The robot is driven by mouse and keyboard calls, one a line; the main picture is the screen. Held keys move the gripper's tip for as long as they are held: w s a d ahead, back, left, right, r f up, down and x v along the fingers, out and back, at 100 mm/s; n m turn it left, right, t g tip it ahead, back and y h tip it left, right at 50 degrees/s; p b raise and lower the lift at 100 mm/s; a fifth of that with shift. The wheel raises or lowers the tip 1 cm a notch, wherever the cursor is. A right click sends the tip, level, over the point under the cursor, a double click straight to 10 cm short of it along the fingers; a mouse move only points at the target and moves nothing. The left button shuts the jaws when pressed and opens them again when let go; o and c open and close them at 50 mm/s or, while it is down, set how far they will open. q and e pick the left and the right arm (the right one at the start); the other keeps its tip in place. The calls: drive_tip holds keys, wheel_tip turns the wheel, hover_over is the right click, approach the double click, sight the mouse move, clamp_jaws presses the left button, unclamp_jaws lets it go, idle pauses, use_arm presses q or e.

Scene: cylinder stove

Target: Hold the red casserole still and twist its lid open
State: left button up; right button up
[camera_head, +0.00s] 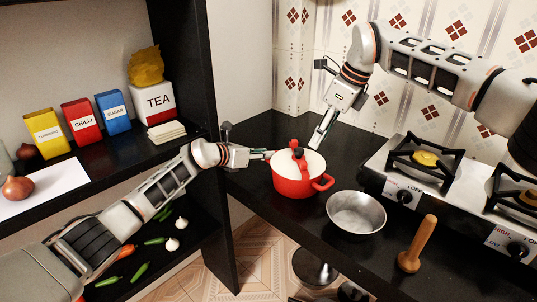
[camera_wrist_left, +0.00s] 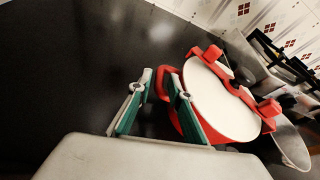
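The red casserole (camera_head: 296,186) stands on the dark counter, its white lid (camera_head: 313,164) seated on top. A red bar with a dark knob (camera_head: 298,153) crosses the lid. In the left wrist view the casserole (camera_wrist_left: 240,131) and lid (camera_wrist_left: 208,96) are at the right. My left gripper (camera_head: 270,155) is at the casserole's left side. Its fingers (camera_wrist_left: 158,92) are apart, with the red side handle (camera_wrist_left: 164,84) close to the right finger. My right gripper (camera_head: 318,142) points down just behind and right of the lid, apparently apart from it; its finger opening is unclear.
A metal bowl (camera_head: 356,214) stands right of the casserole, with a wooden pestle (camera_head: 417,244) beyond it. The gas stove (camera_head: 440,185) is at the right. A shelf (camera_head: 80,165) with boxes and vegetables is at the left. The counter behind the casserole is clear.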

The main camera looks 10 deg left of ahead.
use_arm(q)
drive_tip(key=shift+w+d+f, duration=0.1)
drive_tip(key=shift+w+d, duration=0.15)
drive_tip(key=shift+w, duration=0.15)
drive_tip(key=shift+x, duration=0.85)
drive_tip(key=shift+s+f, duration=0.1)
